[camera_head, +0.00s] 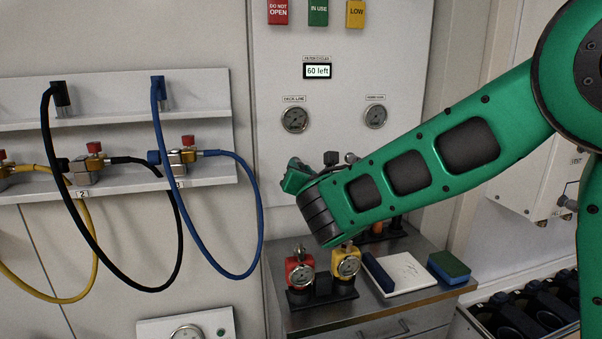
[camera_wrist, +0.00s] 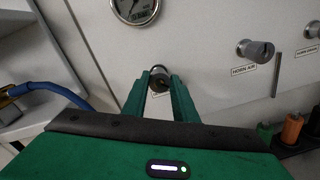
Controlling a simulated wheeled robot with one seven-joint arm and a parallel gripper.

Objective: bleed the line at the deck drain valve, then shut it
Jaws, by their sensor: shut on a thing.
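My gripper (camera_head: 298,172) is at the wall panel (camera_head: 340,85), below the gauge labelled DECK LINE (camera_head: 294,119). In the wrist view, my gripper (camera_wrist: 160,88) has its two green fingers on either side of a dark round valve knob (camera_wrist: 160,73), shut on it. The label under this knob is mostly hidden by the fingers. The gauge (camera_wrist: 135,8) is cut off at the top of the wrist view. The head view display reads "60 left" (camera_head: 317,71). My arm hides part of the panel's lower area.
A grey knob labelled HORN AIR (camera_wrist: 256,50) is to the right, with another knob (camera_wrist: 313,29) beyond it. Red (camera_head: 299,271) and yellow (camera_head: 346,263) gauge units stand on the cabinet below. Blue (camera_head: 240,271) and black (camera_head: 152,290) hoses hang at left.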

